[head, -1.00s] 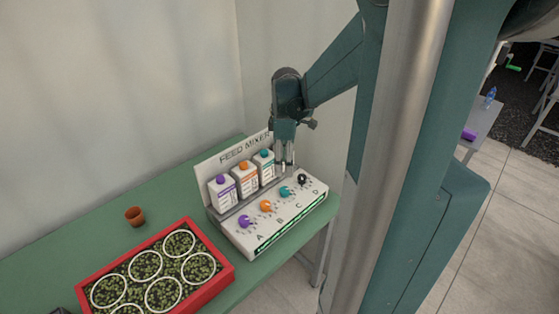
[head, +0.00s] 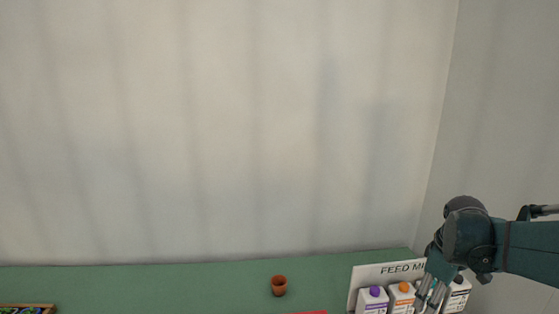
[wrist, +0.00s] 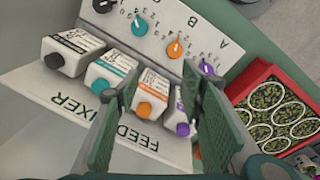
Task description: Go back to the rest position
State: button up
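My gripper (head: 432,296) hangs at the lower right of the head view, in front of the bottles of the feed mixer (head: 372,272). The wrist view shows its two green-padded fingers spread apart with nothing held between them. The wrist view also shows the mixer's white panel (wrist: 160,20) with black, teal, orange and purple knobs. A row of white bottles stands on it, with black (wrist: 53,61), teal (wrist: 100,85), orange (wrist: 143,108) and purple (wrist: 183,129) caps. The fingers appear above the bottles; I cannot tell how far.
A terracotta pot (head: 279,286) stands on the green bench (head: 180,283) left of the mixer. A red tray (wrist: 252,77) of seedlings with white rings lies beside the mixer. A wood-edged item (head: 28,309) is cut off at far left. Pale walls stand behind and right.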

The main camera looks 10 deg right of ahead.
jog(key=s+a+r+m+t, duration=0.1)
jog(key=s+a+m+t, duration=0.1)
jog(key=a, duration=0.6)
jog(key=s+a+r+m+t, duration=0.2)
jog(key=s+a, duration=0.1)
jog(key=a, duration=0.6)
jog(key=s+a+r+m+t, duration=0.2)
jog(key=s+a, duration=0.1)
jog(key=a, duration=0.6)
jog(key=shift+s+y, duration=0.2)
jog(key=shift+y, duration=0.1)
